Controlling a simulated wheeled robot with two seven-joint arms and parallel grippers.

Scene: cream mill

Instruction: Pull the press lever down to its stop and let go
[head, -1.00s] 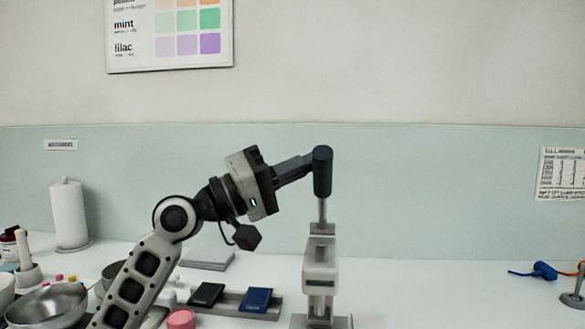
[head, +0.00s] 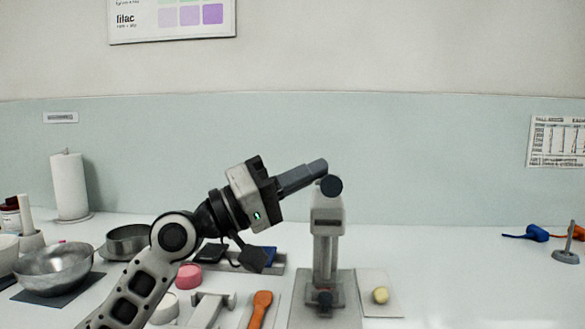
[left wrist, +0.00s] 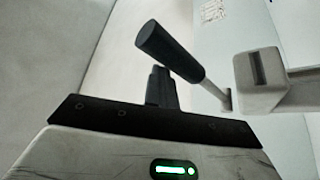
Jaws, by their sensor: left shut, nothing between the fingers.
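The press (head: 327,215) is a pale grey column on a base plate. Its lever grip (head: 331,187) is a dark cylinder, seen nearly end-on and pointing toward me near the top of the press. In the left wrist view the dark grip (left wrist: 170,52) slants on a thin metal rod running to the press head (left wrist: 260,80). My left gripper (head: 318,167) is shut and empty, its fingertips at the upper edge of the grip. The shut fingers (left wrist: 162,88) also show beside the grip in the left wrist view; whether they touch it I cannot tell. My right gripper is out of view.
A metal stand (head: 566,254) is far right. The counter between press and stand is mostly clear.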

